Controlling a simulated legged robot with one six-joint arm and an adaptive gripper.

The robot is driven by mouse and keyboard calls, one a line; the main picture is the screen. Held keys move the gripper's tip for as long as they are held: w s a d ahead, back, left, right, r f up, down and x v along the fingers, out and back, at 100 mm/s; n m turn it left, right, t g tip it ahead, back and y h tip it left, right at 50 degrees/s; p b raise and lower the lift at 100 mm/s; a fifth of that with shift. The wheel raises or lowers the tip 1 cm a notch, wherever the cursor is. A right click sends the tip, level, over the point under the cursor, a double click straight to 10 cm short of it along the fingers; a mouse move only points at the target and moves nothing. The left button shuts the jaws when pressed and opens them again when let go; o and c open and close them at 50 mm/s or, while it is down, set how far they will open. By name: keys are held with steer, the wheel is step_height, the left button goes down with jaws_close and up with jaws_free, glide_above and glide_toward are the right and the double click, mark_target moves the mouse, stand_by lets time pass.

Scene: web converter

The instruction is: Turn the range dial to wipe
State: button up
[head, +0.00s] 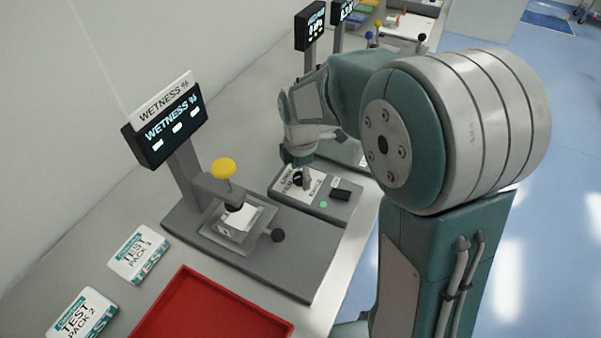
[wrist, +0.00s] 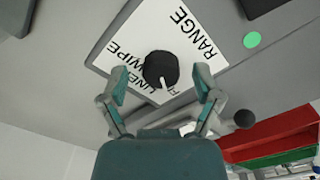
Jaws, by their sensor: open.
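The range dial is a round black knob (wrist: 161,69) on a white plate (wrist: 196,20) marked RANGE, LINER, WIPE and a partly hidden third label starting with F. In the wrist view its white pointer points down at that third label, away from WIPE. In the head view the dial (head: 298,179) is on the grey base, partly covered by my gripper (head: 297,160). In the wrist view my open gripper (wrist: 160,84) has one finger on each side of the knob. I cannot tell whether either finger touches it.
A green spot (head: 323,204) and a small black block (head: 341,194) are beside the dial plate. A tester with a yellow knob (head: 223,168) and a wetness display (head: 170,127) stands left. A red tray (head: 213,312) and test packs (head: 139,254) lie in front.

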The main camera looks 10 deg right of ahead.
steer(key=shift+f, duration=0.1)
jaws_close()
steer(key=shift+m, duration=0.3)
steer(key=m, duration=1.1)
steer(key=shift+s+m, duration=0.1)
steer(key=shift+m, duration=0.2)
steer(key=m, duration=0.6)
steer(key=shift+a, duration=0.1)
steer(key=m, duration=0.5)
steer(key=shift+m, duration=0.4)
